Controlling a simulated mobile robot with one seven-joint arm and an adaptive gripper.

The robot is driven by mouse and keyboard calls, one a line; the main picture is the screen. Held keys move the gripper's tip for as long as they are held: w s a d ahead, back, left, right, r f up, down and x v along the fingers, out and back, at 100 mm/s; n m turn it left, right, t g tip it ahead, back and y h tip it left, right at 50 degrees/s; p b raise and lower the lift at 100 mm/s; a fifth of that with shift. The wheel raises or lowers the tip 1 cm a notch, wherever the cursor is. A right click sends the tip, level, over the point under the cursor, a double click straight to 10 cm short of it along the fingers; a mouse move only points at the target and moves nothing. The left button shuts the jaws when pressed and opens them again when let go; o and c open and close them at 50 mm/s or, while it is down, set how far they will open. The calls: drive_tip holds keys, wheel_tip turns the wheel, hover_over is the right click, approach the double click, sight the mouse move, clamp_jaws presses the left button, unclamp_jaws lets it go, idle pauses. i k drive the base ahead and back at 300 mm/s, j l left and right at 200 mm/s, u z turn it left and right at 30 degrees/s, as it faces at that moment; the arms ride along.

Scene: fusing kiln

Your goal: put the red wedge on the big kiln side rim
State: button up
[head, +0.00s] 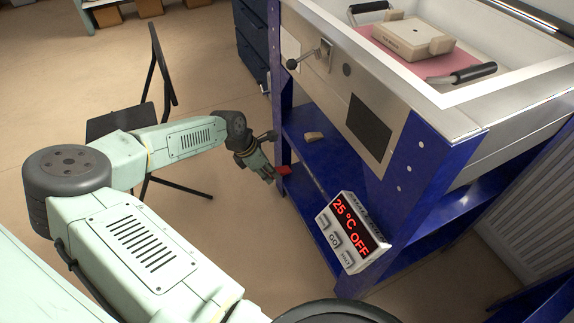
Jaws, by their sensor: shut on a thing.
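The red wedge (284,170) is small and dark red, at the fingertips of my gripper (271,176). My gripper is shut on it, beside the blue stand's left leg and low, near the shelf level. Part of the wedge is hidden by the fingers. The big kiln (325,75) stands at the upper right, with a metal body on a blue frame. Its pale side rim (397,72) runs along the top edge, well above my gripper. The near stretch of rim looks bare.
A tan block (314,136) lies on the blue shelf. A controller (352,232) reading "25 °C OFF" juts out at the front. A lever (305,58) sticks out from the kiln side. A black chair (120,120) stands behind my arm.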

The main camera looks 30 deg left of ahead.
sight(482, 104)
drive_tip(key=k, duration=0.95)
